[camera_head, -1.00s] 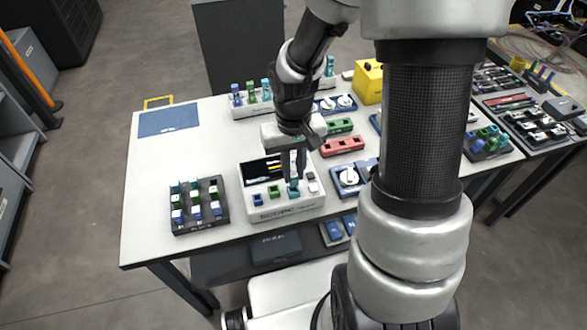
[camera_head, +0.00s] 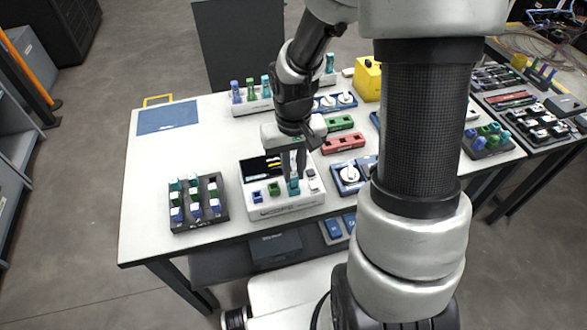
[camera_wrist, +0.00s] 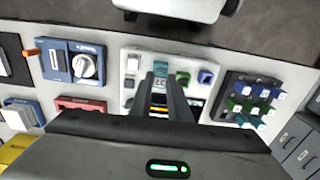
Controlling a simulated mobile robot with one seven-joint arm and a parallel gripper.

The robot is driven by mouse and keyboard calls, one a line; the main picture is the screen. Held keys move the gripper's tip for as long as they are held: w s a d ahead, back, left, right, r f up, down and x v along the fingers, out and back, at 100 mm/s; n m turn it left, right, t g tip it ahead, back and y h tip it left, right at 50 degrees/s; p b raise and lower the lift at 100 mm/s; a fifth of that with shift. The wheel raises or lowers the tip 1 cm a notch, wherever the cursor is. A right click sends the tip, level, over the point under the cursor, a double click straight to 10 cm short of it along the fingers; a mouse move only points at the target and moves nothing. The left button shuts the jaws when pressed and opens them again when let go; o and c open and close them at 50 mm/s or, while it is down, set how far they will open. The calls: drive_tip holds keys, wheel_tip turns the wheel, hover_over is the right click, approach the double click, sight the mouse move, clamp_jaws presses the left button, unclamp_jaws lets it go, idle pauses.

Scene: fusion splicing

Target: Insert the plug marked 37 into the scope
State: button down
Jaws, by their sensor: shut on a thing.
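The scope (camera_head: 285,209) is a white box with a dark screen, near the table's front edge. Its front row has a blue socket (camera_head: 257,195), a green socket (camera_head: 274,189) and a teal plug (camera_head: 294,187) at a teal position. My gripper (camera_head: 299,176) points down over this row, shut on the teal plug. The wrist view shows the plug (camera_wrist: 160,69) between the fingertips, by the scope's front row. Its mark is not legible, and the fingers hide part of it. I cannot tell how deep it sits.
A black rack (camera_head: 181,222) with several blue, green and teal plugs stands left of the scope. A blue module with a white knob (camera_head: 348,174) and a red block (camera_head: 343,143) stand to the right. A blue mat (camera_head: 168,117) lies at the back left; the table between is clear.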

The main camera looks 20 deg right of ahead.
drive_tip(key=shift+f+b, duration=0.5)
drive_tip(key=shift+f, duration=0.2)
idle(0.3)
drive_tip(key=c, duration=1.6)
unclamp_jaws()
drive_tip(key=shift+r, duration=0.15)
drive_tip(key=shift+r+p, duration=2.4)
drive_tip(key=shift+r, duration=0.5)
